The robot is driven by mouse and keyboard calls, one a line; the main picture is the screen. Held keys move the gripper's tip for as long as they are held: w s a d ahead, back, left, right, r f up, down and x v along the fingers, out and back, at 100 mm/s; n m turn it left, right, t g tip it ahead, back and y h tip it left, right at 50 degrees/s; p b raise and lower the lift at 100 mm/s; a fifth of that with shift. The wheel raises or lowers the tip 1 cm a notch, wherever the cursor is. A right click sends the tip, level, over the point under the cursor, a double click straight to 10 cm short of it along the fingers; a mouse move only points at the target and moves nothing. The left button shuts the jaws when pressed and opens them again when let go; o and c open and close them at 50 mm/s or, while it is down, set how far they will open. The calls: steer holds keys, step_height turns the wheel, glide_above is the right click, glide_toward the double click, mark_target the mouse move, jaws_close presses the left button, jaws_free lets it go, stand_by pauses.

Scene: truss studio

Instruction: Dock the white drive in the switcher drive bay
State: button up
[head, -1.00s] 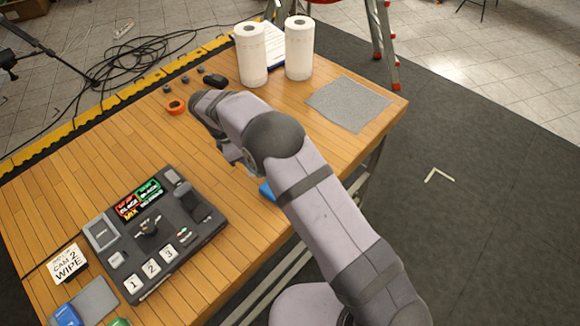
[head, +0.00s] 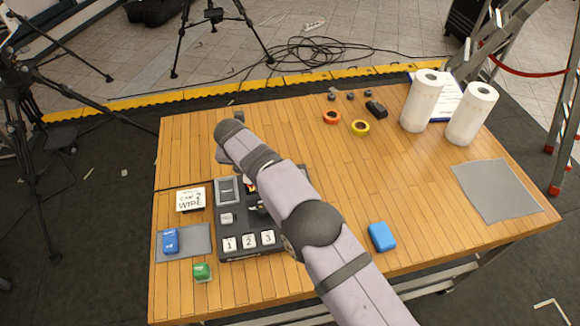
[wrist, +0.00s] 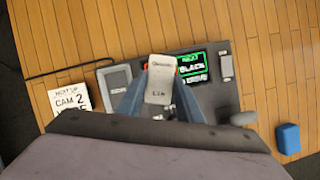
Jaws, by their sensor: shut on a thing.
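The white drive (wrist: 159,78) is upright in the wrist view, with small print on its face. My gripper (wrist: 158,98) is shut on it, with a blue finger on each side. The drive hangs over the back part of the dark switcher (head: 240,247), covering some of its red display; I cannot tell its height. A grey framed panel (head: 228,190) at the switcher's back left also shows in the wrist view (wrist: 116,78), left of the drive. I cannot tell whether this is the drive bay. In the head view my arm hides the drive, my fingers and the switcher's right part.
A cue card (head: 191,199) stands left of the switcher. A blue block (head: 170,240) sits on a grey mat (head: 197,247), with a green block (head: 202,272) nearby. Another blue block (head: 382,236) lies to the right. Tape rolls and paper towels (head: 422,102) stand farther back.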

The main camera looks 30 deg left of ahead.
steer(key=s+a+r+n+y, duration=0.1)
steer(key=s+a+n, duration=0.3)
steer(key=s+a, duration=0.1)
steer(key=shift+s+a+r+g, duration=0.15)
steer(key=shift+s+a+g, duration=0.25)
steer(key=shift+s, duration=0.3)
steer(key=shift+f+b, duration=1.65)
steer(key=shift+f, duration=1.25)
steer(key=shift+f+b, duration=0.25)
steer(key=shift+b, duration=0.1)
steer(key=shift+r, duration=0.4)
stand_by(2.1)
steer(key=shift+r+p, duration=0.3)
steer(key=shift+p, duration=0.15)
steer(key=shift+r, duration=0.15)
stand_by(0.5)
